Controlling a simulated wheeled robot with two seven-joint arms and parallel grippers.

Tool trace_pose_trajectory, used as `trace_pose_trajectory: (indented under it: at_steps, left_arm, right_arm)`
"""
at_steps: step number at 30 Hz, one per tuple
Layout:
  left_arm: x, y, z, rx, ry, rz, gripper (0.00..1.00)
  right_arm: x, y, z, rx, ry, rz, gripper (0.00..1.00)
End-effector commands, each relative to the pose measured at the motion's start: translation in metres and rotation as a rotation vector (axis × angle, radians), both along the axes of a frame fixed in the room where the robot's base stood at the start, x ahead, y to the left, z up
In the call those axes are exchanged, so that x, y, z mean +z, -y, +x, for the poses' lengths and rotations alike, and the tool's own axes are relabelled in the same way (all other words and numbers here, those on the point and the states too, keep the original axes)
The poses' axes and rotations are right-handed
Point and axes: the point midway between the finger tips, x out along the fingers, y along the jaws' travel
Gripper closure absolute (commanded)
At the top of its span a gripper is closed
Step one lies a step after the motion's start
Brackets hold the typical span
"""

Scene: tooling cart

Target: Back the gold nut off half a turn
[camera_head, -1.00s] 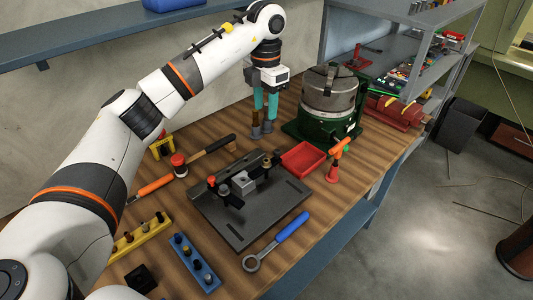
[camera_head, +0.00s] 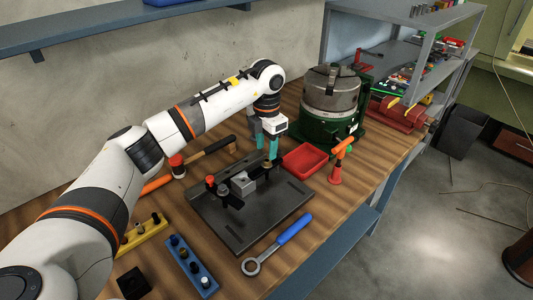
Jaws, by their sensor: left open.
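A dark fixture plate (camera_head: 285,205) lies on the wooden bench with a grey block (camera_head: 243,184) clamped on it. A red-topped knob (camera_head: 210,180) stands at the block's left. My left gripper (camera_head: 266,157) points down, open, with its teal fingers at the clamp on the plate's far right side. I cannot make out the gold nut clearly; the fingers cover much of that clamp. I cannot tell whether the fingers touch anything. My right gripper is not in view.
A red tray (camera_head: 304,160) and an orange-handled tool (camera_head: 337,166) stand right of the plate. A green-based machine (camera_head: 325,125) stands behind. A blue-handled ring wrench (camera_head: 275,243), a blue peg rail (camera_head: 190,265) and a yellow one (camera_head: 142,235) lie in front and left. A hammer (camera_head: 205,150) lies behind.

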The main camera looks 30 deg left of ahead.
Motion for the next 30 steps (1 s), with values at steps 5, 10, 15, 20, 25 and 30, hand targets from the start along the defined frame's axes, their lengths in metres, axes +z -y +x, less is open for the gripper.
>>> trace_pose_trajectory:
  at_steps: [5,10,15,20,25,30]
  left_arm:
    - [-0.026,0.0,0.0,0.0,-0.002,0.0,0.57]
    - [-0.039,0.0,0.0,-0.001,0.0,-0.001,0.57]
    - [-0.041,0.0,0.0,-0.001,0.0,0.0,0.57]
    - [-0.041,0.0,0.0,-0.001,0.0,0.0,0.62]
    - [-0.041,0.0,0.0,-0.001,0.0,0.0,0.9]
    - [-0.041,0.0,0.0,0.001,0.001,0.0,1.0]
  right_arm:
    - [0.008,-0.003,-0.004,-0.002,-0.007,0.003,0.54]
    - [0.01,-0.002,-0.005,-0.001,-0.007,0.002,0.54]
    - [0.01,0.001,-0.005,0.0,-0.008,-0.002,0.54]
    - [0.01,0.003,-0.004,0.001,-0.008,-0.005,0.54]
    - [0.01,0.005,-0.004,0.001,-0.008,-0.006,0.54]
    - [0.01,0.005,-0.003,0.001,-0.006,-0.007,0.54]
